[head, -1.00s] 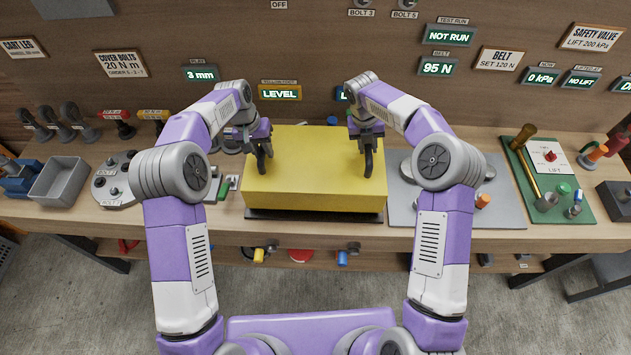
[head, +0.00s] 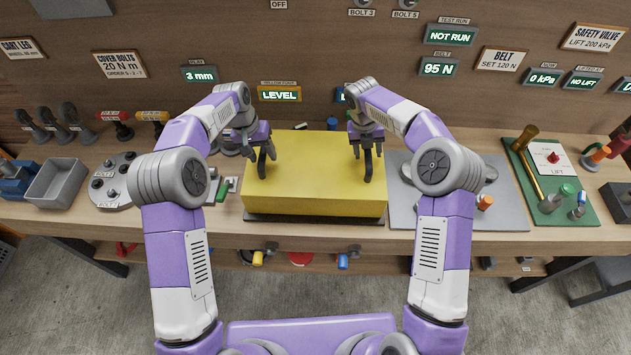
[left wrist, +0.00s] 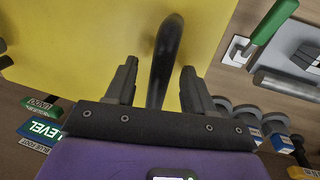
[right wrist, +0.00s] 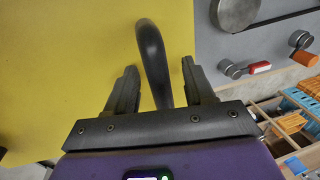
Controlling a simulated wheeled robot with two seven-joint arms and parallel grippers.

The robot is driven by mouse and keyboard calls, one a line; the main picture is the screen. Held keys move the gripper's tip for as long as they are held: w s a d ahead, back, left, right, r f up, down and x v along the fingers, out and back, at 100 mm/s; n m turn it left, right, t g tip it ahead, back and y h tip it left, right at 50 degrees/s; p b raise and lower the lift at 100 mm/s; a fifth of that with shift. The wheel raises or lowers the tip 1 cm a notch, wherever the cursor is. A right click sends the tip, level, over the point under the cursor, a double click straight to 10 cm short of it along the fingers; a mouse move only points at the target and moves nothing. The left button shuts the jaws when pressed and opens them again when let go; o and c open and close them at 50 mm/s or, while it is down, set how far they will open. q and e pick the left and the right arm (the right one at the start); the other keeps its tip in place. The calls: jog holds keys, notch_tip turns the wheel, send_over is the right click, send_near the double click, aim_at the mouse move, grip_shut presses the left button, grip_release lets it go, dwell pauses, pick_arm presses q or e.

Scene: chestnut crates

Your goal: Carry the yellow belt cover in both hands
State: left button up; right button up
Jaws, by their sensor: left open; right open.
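The yellow belt cover (head: 315,190) sits on a dark base at the middle of the bench, with a dark handle near each end of its top. My left gripper (head: 258,152) is open at the left handle (left wrist: 167,50); in the left wrist view the handle stands between the spread fingers (left wrist: 157,75). My right gripper (head: 366,147) is open at the right handle (right wrist: 152,55); in the right wrist view that handle also lies between the fingers (right wrist: 160,75). I see gaps on both sides of each handle.
A grey plate (head: 430,210) with parts lies right of the cover, and a green board (head: 565,212) with a brass-coloured tool beyond it. Left are a round grey bolt holder (head: 122,195) and a grey bin (head: 58,183). The display above reads LEVEL (head: 279,95).

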pick_arm(q)
notch_tip(320, 180, up, 11)
jog(key=a, duration=0.2)
pick_arm(e)
notch_tip(320, 180, up, 12)
jog(key=a, duration=0.2)
jog(key=shift+a, duration=0.2)
pick_arm(q)
jog(key=shift+w, duration=0.1)
pick_arm(e)
jog(key=shift+w, duration=0.1)
pick_arm(q)
notch_tip(320, 180, up, 14)
jog(key=p, duration=1.5)
pick_arm(e)
notch_tip(320, 180, up, 15)
jog(key=shift+f, duration=0.1)
